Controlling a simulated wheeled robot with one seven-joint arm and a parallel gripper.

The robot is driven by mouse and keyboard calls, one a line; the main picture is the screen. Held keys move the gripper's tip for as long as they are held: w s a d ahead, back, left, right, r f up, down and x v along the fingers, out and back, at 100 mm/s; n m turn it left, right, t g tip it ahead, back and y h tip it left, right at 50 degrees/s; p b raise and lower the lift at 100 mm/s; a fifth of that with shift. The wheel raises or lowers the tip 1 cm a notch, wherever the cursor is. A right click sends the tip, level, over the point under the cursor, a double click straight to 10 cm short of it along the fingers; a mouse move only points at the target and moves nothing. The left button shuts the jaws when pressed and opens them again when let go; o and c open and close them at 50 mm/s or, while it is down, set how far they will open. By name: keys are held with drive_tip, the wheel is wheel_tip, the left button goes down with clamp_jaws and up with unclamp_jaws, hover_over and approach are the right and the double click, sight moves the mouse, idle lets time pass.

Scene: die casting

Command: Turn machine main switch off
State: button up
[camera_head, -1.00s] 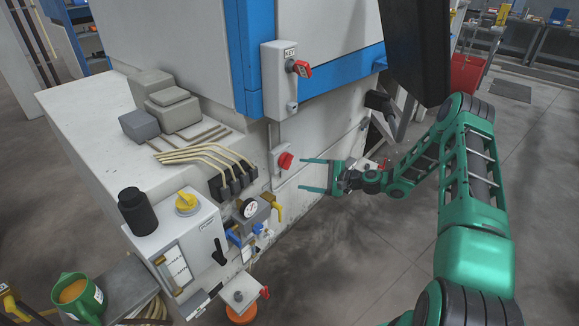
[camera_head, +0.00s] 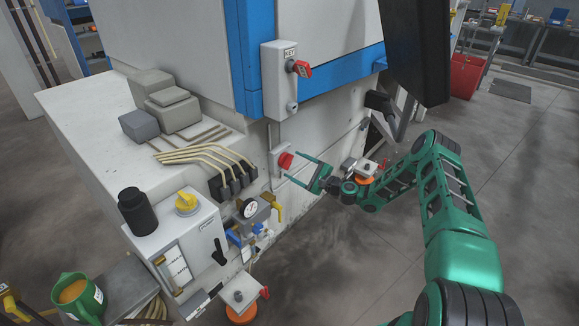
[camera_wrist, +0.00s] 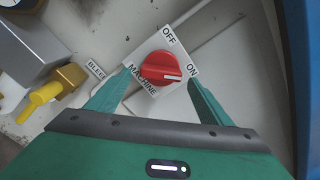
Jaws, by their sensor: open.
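The machine main switch is a red rotary knob (camera_head: 285,161) on a white plate on the machine's side. In the wrist view the knob (camera_wrist: 160,68) sits between labels OFF, ON and MACHINE. Its white mark lies on the side towards ON. My gripper (camera_head: 290,164) is open right in front of the knob. In the wrist view my gripper (camera_wrist: 161,75) has one finger on each side of the knob, with gaps visible; I cannot tell how deep the fingertips reach.
Above is a KEY box (camera_head: 280,80) with another red knob (camera_head: 299,68). Below left are a gauge (camera_head: 248,208) and a yellow valve handle (camera_head: 276,207), also in the wrist view (camera_wrist: 40,100). A black monitor (camera_head: 415,50) hangs at upper right. Floor to the right is open.

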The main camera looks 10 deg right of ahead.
sight(291, 163)
drive_tip(key=shift+x, duration=1.5)
